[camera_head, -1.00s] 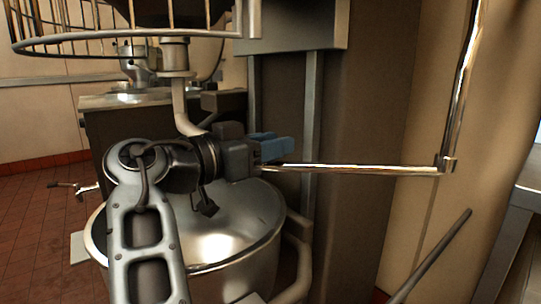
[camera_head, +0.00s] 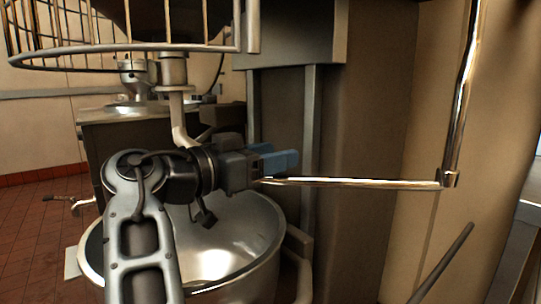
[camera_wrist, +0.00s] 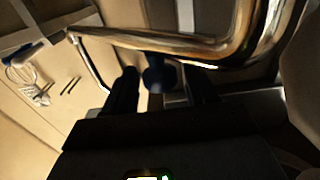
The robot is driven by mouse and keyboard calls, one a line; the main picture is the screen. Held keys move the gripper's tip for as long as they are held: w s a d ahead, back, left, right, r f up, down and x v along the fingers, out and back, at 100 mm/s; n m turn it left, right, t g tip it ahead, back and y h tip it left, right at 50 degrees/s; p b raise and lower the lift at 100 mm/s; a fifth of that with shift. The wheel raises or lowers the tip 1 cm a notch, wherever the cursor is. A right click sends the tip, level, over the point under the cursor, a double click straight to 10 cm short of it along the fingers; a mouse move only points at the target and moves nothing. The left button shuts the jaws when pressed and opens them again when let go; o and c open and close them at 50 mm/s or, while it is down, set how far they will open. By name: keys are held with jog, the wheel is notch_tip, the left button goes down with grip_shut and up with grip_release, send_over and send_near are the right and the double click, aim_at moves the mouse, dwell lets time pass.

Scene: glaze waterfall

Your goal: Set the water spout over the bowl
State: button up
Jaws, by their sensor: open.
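The water spout is a shiny metal pipe (camera_head: 370,182). It joins an upright pipe at the right and runs left to my gripper, just in front of the column. The metal bowl (camera_head: 235,245) stands below and left, partly hidden by my arm. My gripper (camera_head: 278,160) has blue fingers, is open, and is beside the pipe's left end, above the bowl's right rim. In the wrist view, the dark fingers (camera_wrist: 162,88) are apart and the shiny pipe (camera_wrist: 155,40) crosses beyond their tips. I cannot tell whether they touch it.
A wire guard (camera_head: 110,53) hangs over the bowl. The mixer column (camera_head: 282,120) stands close behind my gripper. A dark bar (camera_head: 443,262) slants up at the lower right. A counter edge (camera_head: 512,240) is at the far right.

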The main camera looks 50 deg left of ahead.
jog(key=s+p, duration=0.1)
jog(key=s, duration=0.6)
jog(key=shift+s+a, duration=0.3)
jog(key=shift+s, duration=0.1)
